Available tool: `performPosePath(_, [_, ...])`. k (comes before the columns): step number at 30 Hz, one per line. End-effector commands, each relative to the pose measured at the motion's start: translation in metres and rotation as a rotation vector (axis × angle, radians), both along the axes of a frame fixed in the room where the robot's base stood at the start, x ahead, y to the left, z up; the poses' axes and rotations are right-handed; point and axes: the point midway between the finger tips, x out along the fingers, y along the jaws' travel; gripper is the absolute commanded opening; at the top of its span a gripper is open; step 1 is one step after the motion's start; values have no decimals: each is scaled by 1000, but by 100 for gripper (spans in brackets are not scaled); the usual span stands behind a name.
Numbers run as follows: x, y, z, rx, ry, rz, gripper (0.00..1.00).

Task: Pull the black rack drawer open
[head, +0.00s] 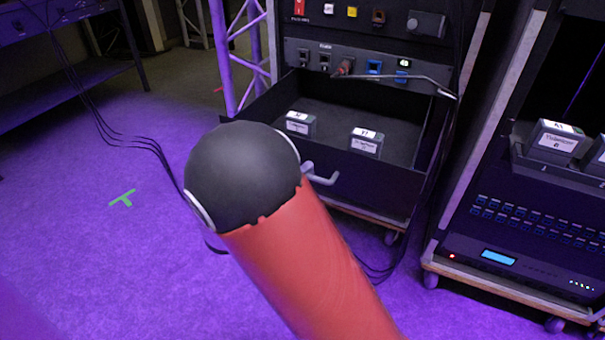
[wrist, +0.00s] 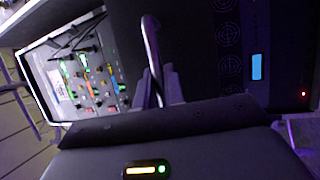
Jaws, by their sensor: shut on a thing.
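The black rack drawer (head: 345,178) is pulled out of the rack in the head view, with its inside showing. Two small labelled grey boxes, one on the left (head: 300,124) and one on the right (head: 366,143), stand in it. A grey bar handle (head: 322,176) sticks out from its front; my arm covers its left part. The handle also shows in the wrist view (wrist: 150,40) as a curved bar running down between my fingers. My gripper (wrist: 156,88) is shut on the handle. The gripper is hidden behind my arm in the head view.
A panel with sockets and a cable (head: 400,78) sits above the drawer. A second wheeled rack (head: 515,255) stands close on the right. Black cables (head: 130,140) run over the floor at left, where a green tape mark (head: 122,198) lies on open floor.

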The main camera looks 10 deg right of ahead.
Motion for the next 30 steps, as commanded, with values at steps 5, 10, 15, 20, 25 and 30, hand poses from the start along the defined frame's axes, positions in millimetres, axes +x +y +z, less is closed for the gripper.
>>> performPosePath(5, [0, 0, -1, 0, 3, -1, 13])
performPosePath(10, [0, 0, -1, 0, 2, -1, 19])
performPosePath(15, [-1, 1, -1, 0, 1, 0, 19])
performPosePath(20, [-9, 16, -4, 1, 1, 3, 19])
performPosePath(25, [-24, 42, -10, 1, 2, 4, 19])
performPosePath(30, [-36, 60, -14, 1, 3, 1, 19])
